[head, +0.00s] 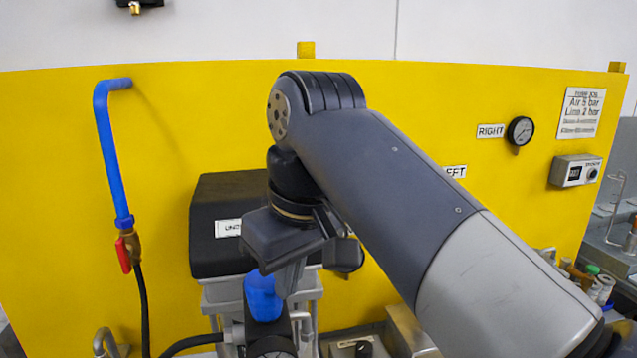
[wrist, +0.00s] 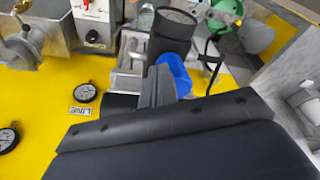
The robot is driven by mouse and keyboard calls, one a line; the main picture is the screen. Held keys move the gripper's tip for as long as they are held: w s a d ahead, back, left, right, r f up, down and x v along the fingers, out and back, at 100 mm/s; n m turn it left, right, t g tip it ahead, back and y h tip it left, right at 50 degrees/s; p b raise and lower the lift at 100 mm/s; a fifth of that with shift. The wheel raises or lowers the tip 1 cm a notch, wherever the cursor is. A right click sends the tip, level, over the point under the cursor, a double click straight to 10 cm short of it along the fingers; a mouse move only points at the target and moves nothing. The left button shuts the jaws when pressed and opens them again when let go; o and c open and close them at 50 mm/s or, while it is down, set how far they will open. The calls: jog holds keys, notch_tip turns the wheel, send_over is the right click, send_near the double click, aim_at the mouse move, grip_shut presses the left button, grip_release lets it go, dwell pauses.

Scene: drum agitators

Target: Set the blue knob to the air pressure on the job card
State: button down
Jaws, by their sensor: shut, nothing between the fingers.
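The blue knob (head: 262,297) sits upright on top of a regulator, below my gripper in the head view. It also shows in the wrist view (wrist: 180,74), partly hidden behind my fingers. My gripper (head: 289,280) points down with its fingers together and empty. Its fingertips (wrist: 160,82) are at the knob's side; I cannot tell whether they touch it. The job card (head: 580,113) on the yellow panel reads "Air 5 bar" and "Line 2 bar"; its smaller lines are blurred. A round gauge (head: 272,346) below the knob is cut off and unreadable.
A black-covered unit (head: 215,245) stands behind the gripper. A blue pipe (head: 108,145) with a red-handled valve (head: 126,252) is at left. A gauge (head: 520,131) labelled RIGHT is on the panel. A gauge (wrist: 85,92) sits near a LINE label in the wrist view.

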jog(key=shift+s+a+r+p, duration=0.1)
jog(key=shift+s+a+p, duration=0.1)
jog(key=shift+p, duration=0.4)
jog(key=shift+s+a+p, duration=0.35)
jog(key=shift+a+p, duration=0.1)
jog(key=shift+p, duration=0.6)
jog(key=shift+s+d, duration=0.15)
jog(key=shift+s, duration=0.1)
notch_tip(320, 180, up, 6)
jog(key=shift+f+p, duration=0.1)
jog(key=shift+p, duration=0.2)
dwell(0.4)
jog(key=shift+w+d+f+b, duration=0.15)
jog(key=shift+f+b, duration=0.5)
jog(key=shift+f, duration=0.35)
jog(key=shift+w+d+f+b, duration=0.1)
jog(key=shift+d+f+b, duration=0.1)
jog(key=shift+f+b, duration=0.65)
jog(key=shift+w+d+f+b, duration=0.15)
jog(key=shift+f+b, duration=0.3)
jog(key=shift+f, duration=0.7)
jog(key=shift+w+a, duration=0.2)
